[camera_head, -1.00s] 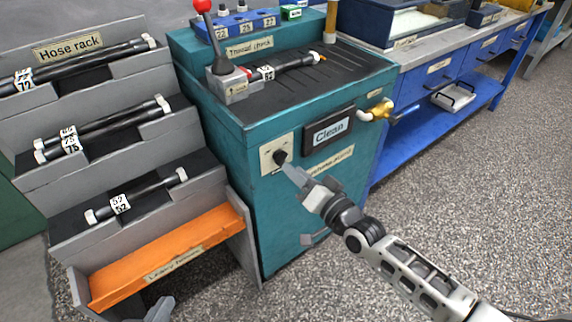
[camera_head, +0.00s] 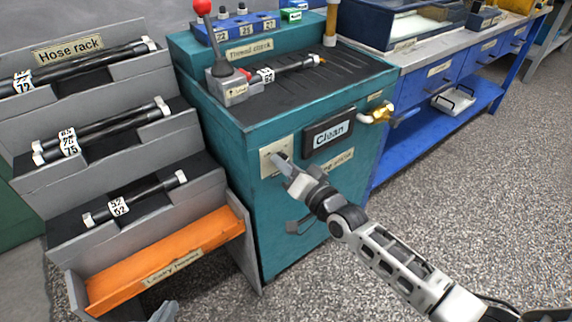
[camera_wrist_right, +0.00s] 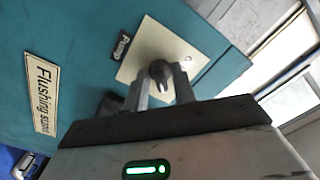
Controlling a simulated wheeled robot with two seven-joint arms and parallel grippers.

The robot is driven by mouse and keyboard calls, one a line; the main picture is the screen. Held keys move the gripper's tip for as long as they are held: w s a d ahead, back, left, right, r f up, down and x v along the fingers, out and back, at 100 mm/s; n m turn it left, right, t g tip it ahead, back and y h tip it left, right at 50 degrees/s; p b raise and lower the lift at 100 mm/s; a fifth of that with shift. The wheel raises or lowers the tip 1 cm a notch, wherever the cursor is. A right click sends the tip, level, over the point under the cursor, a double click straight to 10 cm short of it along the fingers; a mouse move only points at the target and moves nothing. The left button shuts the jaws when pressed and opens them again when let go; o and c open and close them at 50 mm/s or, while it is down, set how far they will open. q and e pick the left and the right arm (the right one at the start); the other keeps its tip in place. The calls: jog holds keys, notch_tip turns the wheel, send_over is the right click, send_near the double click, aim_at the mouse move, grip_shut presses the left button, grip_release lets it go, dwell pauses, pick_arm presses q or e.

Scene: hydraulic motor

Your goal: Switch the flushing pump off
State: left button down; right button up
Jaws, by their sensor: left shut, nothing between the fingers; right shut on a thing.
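The teal flushing stand (camera_head: 285,230) stands in the middle of the head view. A cream switch plate (camera_head: 267,164) is on its front. In the right wrist view the plate (camera_wrist_right: 195,63), labelled Pump, carries a dark rotary knob (camera_wrist_right: 160,74). My right gripper (camera_head: 280,161) is at the plate, shut on the knob, with a finger on each side of it in the wrist view (camera_wrist_right: 162,88). The gripper hides the knob in the head view. My left gripper (camera_head: 164,311) is partly in view at the bottom edge, low and away from the stand.
A black sign reading Clean (camera_head: 329,133) is right of the plate, with a brass fitting (camera_head: 378,114) beyond it. A red-knobbed lever (camera_head: 204,8) stands on top beside a hose (camera_head: 285,70). The hose rack (camera_head: 75,200) with an orange tray (camera_head: 165,258) is left. Floor is free at right.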

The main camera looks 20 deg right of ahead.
pick_arm(q)
jog(key=shift+a+r, duration=0.1)
jog(key=shift+r, duration=0.05)
pick_arm(e)
jog(key=shift+n, duration=0.3)
pick_arm(q)
jog(key=shift+s+a+r+p, duration=0.1)
jog(key=shift+a+r+p, duration=0.1)
jog(key=shift+r+p, duration=0.9)
jog(key=shift+s+a+r+p, duration=0.1)
jog(key=shift+a+r+p, duration=0.05)
jog(key=shift+r+p, duration=0.85)
pick_arm(e)
jog(key=shift+n, duration=8.7)
pick_arm(q)
jog(key=shift+f, duration=0.15)
pick_arm(e)
jog(key=o, duration=0.7)
jog(key=shift+d, duration=0.1)
